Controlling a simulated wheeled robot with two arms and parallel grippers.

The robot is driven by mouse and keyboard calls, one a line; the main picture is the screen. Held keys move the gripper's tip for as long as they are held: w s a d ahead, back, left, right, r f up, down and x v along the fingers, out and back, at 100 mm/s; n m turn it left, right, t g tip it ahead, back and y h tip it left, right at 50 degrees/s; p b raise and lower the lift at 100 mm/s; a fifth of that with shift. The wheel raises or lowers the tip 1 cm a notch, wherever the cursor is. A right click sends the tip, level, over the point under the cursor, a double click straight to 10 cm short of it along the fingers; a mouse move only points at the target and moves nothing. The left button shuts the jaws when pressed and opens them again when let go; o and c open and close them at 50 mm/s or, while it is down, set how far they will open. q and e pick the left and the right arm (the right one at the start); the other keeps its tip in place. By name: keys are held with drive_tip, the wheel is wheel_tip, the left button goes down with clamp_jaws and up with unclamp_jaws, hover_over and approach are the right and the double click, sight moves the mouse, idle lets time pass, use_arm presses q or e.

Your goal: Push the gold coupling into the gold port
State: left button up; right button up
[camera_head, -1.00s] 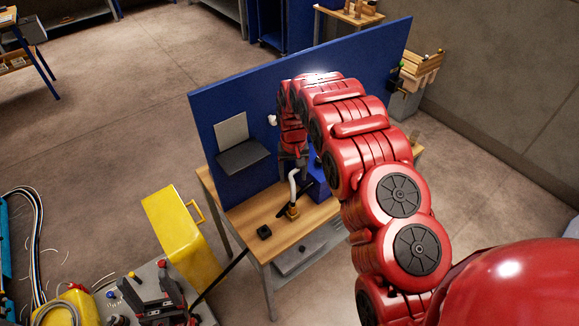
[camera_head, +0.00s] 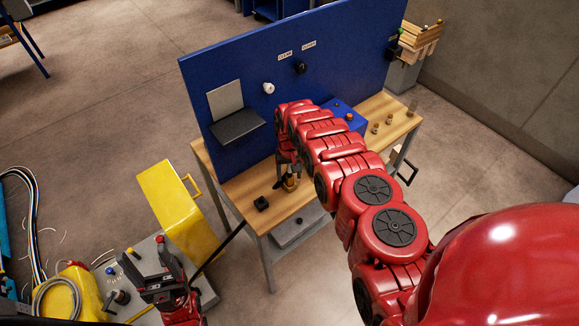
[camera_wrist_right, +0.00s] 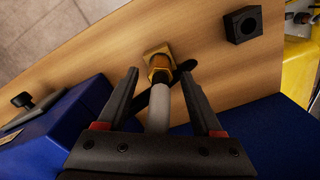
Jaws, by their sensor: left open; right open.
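The gold coupling (camera_wrist_right: 159,72) is at the end of a pale hose (camera_wrist_right: 159,108) in the right wrist view. It lines up with the square gold port (camera_wrist_right: 156,51) on the table and seems to meet it; how deep it sits I cannot tell. A black lever (camera_wrist_right: 186,66) sticks out beside it. My right gripper (camera_wrist_right: 160,78) is open, its fingers on either side of the hose and coupling with gaps. In the head view my right gripper (camera_head: 287,171) is over the port and hides most of the coupling. My left gripper (camera_head: 151,272) is open, away at the lower left.
A black square socket block (camera_head: 261,203) stands on the wooden table (camera_head: 238,188). A blue panel (camera_head: 230,75) with a grey shelf (camera_head: 237,125) rises behind. A blue box (camera_head: 345,115) and small brown pieces (camera_head: 388,120) are to the right. A yellow case (camera_head: 180,205) stands left.

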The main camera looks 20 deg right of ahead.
drive_tip(key=shift+s+f, duration=0.1)
drive_tip(key=shift+f, duration=0.4)
drive_tip(key=shift+f, duration=0.15)
drive_tip(key=shift+c, duration=0.3)
clamp_jaws()
idle(1.3)
drive_tip(key=shift+r+p, duration=1.4)
drive_tip(key=shift+r, duration=0.3)
